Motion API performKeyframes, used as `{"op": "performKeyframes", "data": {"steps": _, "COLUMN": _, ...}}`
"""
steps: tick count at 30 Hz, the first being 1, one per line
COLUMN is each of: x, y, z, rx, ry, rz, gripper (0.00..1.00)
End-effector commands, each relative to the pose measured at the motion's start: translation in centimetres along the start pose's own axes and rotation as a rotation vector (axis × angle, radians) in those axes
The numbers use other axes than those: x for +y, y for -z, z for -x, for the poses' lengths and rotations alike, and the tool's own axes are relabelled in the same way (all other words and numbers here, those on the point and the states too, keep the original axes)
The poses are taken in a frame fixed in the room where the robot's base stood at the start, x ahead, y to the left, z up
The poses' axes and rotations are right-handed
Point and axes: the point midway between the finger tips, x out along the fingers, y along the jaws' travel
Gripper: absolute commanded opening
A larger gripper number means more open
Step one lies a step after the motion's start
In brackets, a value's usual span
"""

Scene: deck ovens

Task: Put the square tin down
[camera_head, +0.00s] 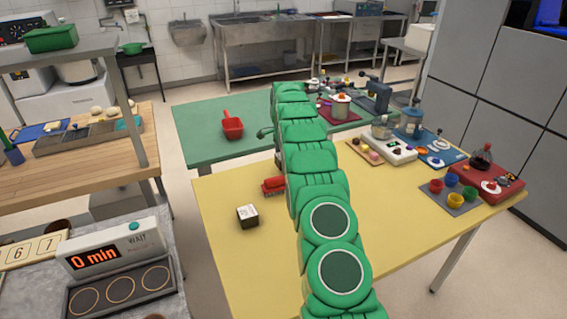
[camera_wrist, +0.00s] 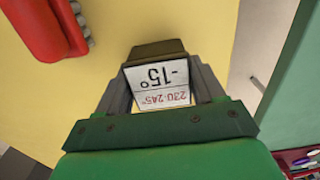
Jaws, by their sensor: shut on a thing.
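In the wrist view my gripper (camera_wrist: 160,72) is shut on a small square-sided thing, taken as the square tin (camera_wrist: 158,48). It has a dark olive side and white printed faces reading "-15°" and "230-245°". The grey fingers press it from both sides. Yellow tabletop (camera_wrist: 130,20) shows beyond it; whether the tin touches the table I cannot tell. In the head view my green arm hides the gripper and tin.
On the yellow table (camera_head: 230,250) stand a small dark cube with a white printed top (camera_head: 247,216) and a red object (camera_head: 273,186), also near the gripper in the wrist view (camera_wrist: 45,28). A grey tray with coloured cups (camera_head: 455,207) is right. The near-left yellow surface is mostly clear.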

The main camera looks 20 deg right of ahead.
Motion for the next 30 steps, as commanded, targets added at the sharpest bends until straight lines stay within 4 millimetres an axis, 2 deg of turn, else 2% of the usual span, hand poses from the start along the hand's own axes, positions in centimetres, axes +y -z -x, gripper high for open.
{"op": "performKeyframes", "data": {"steps": 6, "x": 0.2, "y": 0.1, "z": -2.2, "rx": -0.002, "ry": -0.005, "rz": -0.001, "gripper": 0.3}}
{"op": "performKeyframes", "data": {"steps": 18, "x": 0.1, "y": 0.0, "z": -2.5, "rx": -0.001, "ry": -0.002, "rz": 0.0, "gripper": 0.3}}
{"op": "performKeyframes", "data": {"steps": 19, "x": 0.1, "y": 0.0, "z": -2.5, "rx": -0.001, "ry": -0.002, "rz": 0.0, "gripper": 0.7}}
{"op": "performKeyframes", "data": {"steps": 21, "x": 0.1, "y": 0.0, "z": -2.5, "rx": -0.001, "ry": -0.002, "rz": 0.0, "gripper": 0.8}}
{"op": "performKeyframes", "data": {"steps": 24, "x": 0.1, "y": 0.0, "z": -2.5, "rx": -0.001, "ry": -0.002, "rz": -0.001, "gripper": 0.94}}
{"op": "performKeyframes", "data": {"steps": 30, "x": 0.1, "y": 0.0, "z": -2.5, "rx": -0.001, "ry": -0.002, "rz": 0.0, "gripper": 0.94}}
